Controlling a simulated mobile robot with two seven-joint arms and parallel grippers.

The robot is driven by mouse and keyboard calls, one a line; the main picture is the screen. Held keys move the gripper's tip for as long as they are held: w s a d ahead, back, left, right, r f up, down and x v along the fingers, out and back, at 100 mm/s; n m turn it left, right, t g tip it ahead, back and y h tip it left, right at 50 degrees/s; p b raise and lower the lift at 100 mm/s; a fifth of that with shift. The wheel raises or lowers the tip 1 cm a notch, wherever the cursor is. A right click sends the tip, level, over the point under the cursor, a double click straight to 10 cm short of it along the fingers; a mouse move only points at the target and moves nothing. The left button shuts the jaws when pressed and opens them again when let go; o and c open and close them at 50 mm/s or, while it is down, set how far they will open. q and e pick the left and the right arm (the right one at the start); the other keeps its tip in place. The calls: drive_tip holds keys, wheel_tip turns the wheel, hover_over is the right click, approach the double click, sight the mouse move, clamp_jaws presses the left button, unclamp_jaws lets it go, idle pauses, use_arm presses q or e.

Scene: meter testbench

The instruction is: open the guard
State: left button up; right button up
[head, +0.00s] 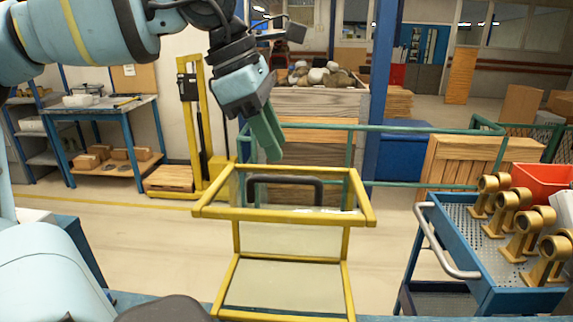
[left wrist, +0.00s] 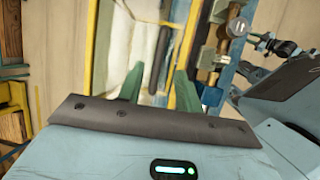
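The guard (head: 284,213) is a yellow-framed box with clear panels, standing in front of me. A dark curved handle (head: 285,181) shows at its upper part. My left gripper (head: 272,150) reaches down with its green fingers just above the guard's top rear bar, close to the handle. In the left wrist view the two fingers (left wrist: 158,85) stand apart, with the dark handle (left wrist: 160,58) visible beyond them between the tips. I see no contact. My right gripper is not in the head view; dark parts at the right of the left wrist view may belong to it, but are unclear.
A blue trolley (head: 470,262) with several brass fittings (head: 508,212) and a red bin (head: 543,184) stands at the right. Behind the guard are a green rail (head: 420,127) and a wooden crate (head: 315,103). A yellow lifter (head: 203,130) and a blue workbench (head: 105,108) stand at the left.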

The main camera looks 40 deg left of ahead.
sight(286, 177)
use_arm(q)
drive_tip(key=x, duration=0.5)
drive_tip(key=shift+w+f, duration=0.15)
drive_tip(key=shift+f, duration=0.2)
clamp_jaws()
